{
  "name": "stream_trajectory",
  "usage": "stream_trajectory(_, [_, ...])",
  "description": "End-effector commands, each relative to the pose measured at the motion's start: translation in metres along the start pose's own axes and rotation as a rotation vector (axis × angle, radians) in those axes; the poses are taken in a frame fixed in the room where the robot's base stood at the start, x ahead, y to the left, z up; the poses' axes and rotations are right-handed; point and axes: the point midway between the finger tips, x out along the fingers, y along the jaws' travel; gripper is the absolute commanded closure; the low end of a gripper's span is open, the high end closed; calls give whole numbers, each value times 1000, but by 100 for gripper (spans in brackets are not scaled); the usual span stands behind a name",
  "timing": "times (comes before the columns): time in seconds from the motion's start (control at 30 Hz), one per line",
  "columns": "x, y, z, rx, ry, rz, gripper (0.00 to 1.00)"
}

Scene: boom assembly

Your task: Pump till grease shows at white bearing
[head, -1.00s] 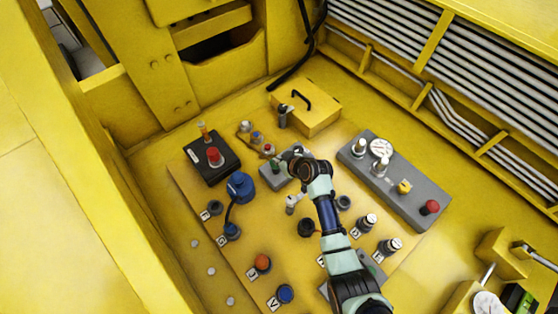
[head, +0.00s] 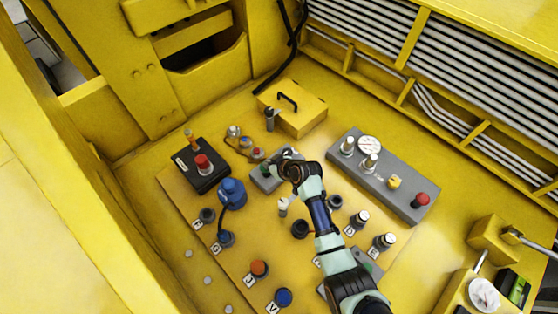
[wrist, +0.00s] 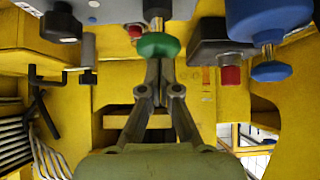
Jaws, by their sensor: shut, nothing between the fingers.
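A green mushroom-shaped knob (wrist: 158,46) on a brass stem sits in the middle of the wrist view. My gripper (wrist: 159,66) is shut and empty, its fingertips right at the knob's face; whether they touch it I cannot tell. In the head view my gripper (head: 280,163) is over the small grey block (head: 264,184), and my wrist hides part of it. A small white fitting (head: 283,205) stands on the board just below this block. I cannot tell which part is the white bearing, and no grease is discernible.
A black box with a red button (head: 203,161) and a blue pump-like part (head: 232,191) stand left of my gripper. A long grey panel (head: 385,175) with several knobs is at right. A yellow box with a black handle (head: 300,118) stands behind. Labelled fittings surround my arm.

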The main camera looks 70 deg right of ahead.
Motion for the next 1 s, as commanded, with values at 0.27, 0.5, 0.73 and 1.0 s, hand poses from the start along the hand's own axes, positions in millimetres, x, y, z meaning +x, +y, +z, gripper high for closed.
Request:
stream_trajectory(0.27, [-66,0,-13,-3,9,2,100])
stream_trajectory(0.5, [-104,0,-14,-2,9,1,100])
stream_trajectory(0.73, [-111,0,-14,-3,9,0,100])
stream_trajectory(1.0, [-111,0,-14,-3,9,0,100])
